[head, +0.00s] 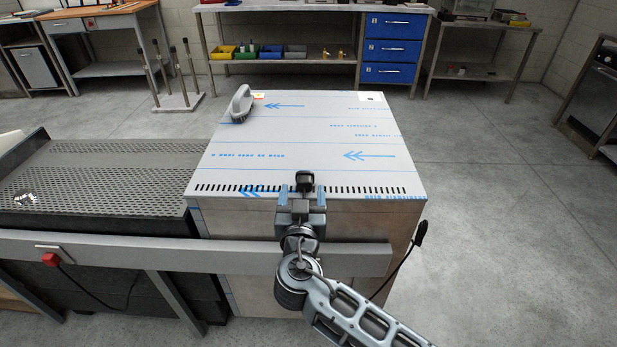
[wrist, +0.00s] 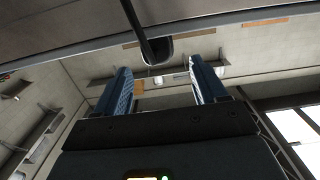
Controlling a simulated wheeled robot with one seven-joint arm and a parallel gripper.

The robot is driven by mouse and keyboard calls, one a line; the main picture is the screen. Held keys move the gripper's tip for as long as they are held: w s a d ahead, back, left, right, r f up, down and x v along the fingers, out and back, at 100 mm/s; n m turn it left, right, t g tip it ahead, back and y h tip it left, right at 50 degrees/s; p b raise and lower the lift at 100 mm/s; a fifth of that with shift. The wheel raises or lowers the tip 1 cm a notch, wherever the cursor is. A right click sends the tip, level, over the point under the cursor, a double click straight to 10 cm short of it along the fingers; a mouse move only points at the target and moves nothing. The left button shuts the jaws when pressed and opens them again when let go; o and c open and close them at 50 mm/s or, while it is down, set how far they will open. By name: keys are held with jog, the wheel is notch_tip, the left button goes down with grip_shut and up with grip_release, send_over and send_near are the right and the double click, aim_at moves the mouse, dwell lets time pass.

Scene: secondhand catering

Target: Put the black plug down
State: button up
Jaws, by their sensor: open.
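A small black piece that looks like the black plug (head: 304,178) is between my fingertips, at the front edge of the cabinet top (head: 330,145). In the wrist view a black rounded end on a dark stem (wrist: 157,47) shows beyond and between my two blue fingers. My gripper (head: 303,190) is open, with a finger on each side of the black piece. I cannot tell whether it rests on the top. A second black plug-like end (head: 420,231) on a black cable is at the cabinet's right side.
A grey handled brush (head: 242,104) lies at the top's back left. A perforated dark deck (head: 110,170) adjoins at left. Most of the film-covered top is clear.

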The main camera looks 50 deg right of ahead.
aim_at(304, 183)
jog(key=p+x, duration=0.2)
jog(key=x, duration=0.3)
jog(key=shift+d, duration=0.15)
jog(key=shift+w+d+f, duration=0.1)
jog(key=shift+w+d, duration=0.15)
jog(key=shift+d, duration=0.1)
jog(key=c, duration=1.2)
